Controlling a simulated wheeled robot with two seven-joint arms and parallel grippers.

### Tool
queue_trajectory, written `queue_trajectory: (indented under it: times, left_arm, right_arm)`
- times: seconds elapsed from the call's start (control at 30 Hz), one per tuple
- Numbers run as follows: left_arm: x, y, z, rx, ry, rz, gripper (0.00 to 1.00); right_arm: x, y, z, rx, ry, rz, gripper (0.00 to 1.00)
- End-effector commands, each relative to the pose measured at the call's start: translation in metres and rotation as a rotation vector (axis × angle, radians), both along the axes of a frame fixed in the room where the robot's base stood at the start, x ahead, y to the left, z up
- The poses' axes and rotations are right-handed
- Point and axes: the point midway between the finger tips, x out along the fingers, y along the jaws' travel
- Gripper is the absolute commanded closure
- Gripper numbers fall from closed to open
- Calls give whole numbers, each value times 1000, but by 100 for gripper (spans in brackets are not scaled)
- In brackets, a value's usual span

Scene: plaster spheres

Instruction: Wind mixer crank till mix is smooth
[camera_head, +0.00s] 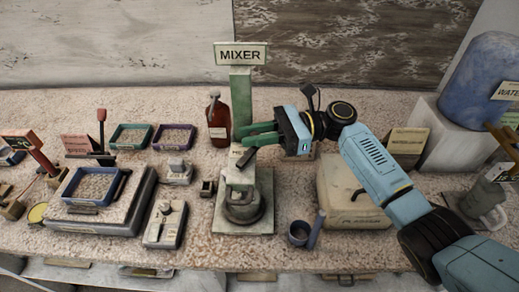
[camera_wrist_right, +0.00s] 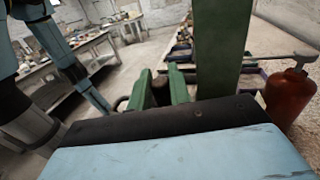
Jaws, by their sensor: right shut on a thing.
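The mixer (camera_head: 241,95) is a green upright column under a MIXER sign, with a grey bowl (camera_head: 243,208) on a square base. Its column also shows in the right wrist view (camera_wrist_right: 222,45). My right gripper (camera_head: 258,134) reaches in from the right at the column. Its green fingers (camera_wrist_right: 162,92) are shut on a dark upright grip, the crank handle (camera_wrist_right: 160,91), in the right wrist view. The fingers largely hide the crank in the head view. The mix inside the bowl cannot be made out. My left gripper is not in view.
A brown bottle (camera_head: 218,122) stands just left of the column. A small dark cup (camera_head: 300,233) is right of the base. A beige box (camera_head: 352,195) sits below my right arm. Trays and a sieve box (camera_head: 92,186) crowd the left side.

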Motion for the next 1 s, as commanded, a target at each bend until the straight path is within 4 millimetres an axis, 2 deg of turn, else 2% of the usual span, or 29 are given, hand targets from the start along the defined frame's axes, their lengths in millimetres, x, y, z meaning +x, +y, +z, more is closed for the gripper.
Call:
queue_trajectory:
  times: [0.03,0.3,0.9,0.93,1.0]
  left_arm:
    - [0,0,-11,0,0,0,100]
    - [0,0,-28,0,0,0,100]
    - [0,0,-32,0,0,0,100]
    - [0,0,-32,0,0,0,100]
    - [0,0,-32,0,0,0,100]
  right_arm:
    - [2,2,-4,0,-1,27,100]
    - [4,7,-2,0,0,137,100]
    - [3,9,-1,-1,2,173,100]
    - [3,9,-1,-1,2,173,77]
    - [3,9,-1,0,1,172,68]
